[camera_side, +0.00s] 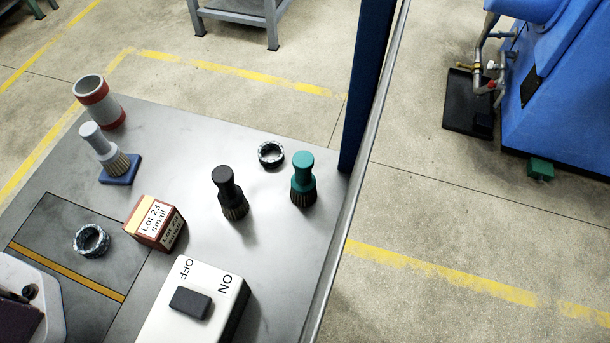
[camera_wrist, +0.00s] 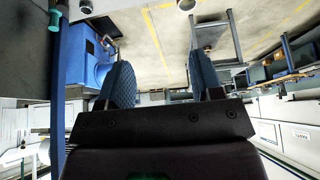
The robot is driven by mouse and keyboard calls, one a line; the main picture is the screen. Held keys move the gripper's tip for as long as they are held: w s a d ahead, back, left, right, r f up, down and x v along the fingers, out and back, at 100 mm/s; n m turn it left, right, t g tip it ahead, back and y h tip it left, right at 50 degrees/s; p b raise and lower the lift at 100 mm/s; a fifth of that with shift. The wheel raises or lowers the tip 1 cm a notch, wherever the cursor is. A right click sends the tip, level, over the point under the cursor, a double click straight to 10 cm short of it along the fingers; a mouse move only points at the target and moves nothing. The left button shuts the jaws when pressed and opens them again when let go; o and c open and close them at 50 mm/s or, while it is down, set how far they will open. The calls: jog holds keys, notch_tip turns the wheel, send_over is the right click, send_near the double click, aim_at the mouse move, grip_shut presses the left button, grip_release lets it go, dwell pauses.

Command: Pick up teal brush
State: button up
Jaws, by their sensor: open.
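The teal brush (camera_side: 303,179) stands upright on its dark bristle end near the right edge of the metal table, teal handle up. In the wrist view, a teal-ended shape at the upper left (camera_wrist: 54,21) appears to be the same brush, upside down in that picture. My gripper (camera_wrist: 161,82) shows only in the wrist view, with its two blue padded fingers wide apart and nothing between them. It is apart from the brush and out of the side view.
A black brush (camera_side: 229,193) stands left of the teal one, and a dark ring (camera_side: 271,154) lies behind. A blue post (camera_side: 368,90) rises close by at the table edge. Also there: ON/OFF switch box (camera_side: 218,285), lot box (camera_side: 154,222), grey brush (camera_side: 104,150), cup (camera_side: 98,101), second ring (camera_side: 91,240).

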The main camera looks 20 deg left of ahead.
jog(key=m+t+h, duration=0.4)
jog(key=h, duration=0.1)
send_near(309, 158)
jog(key=d+f, duration=0.4)
jog(key=d, duration=0.1)
jog(key=w+a+r+n+t+y, duration=0.2)
jog(key=w+r+t, duration=0.2)
jog(key=f, duration=0.6)
jog(key=shift+a, duration=0.3)
jog(key=x, duration=0.5)
jog(key=c, duration=1)
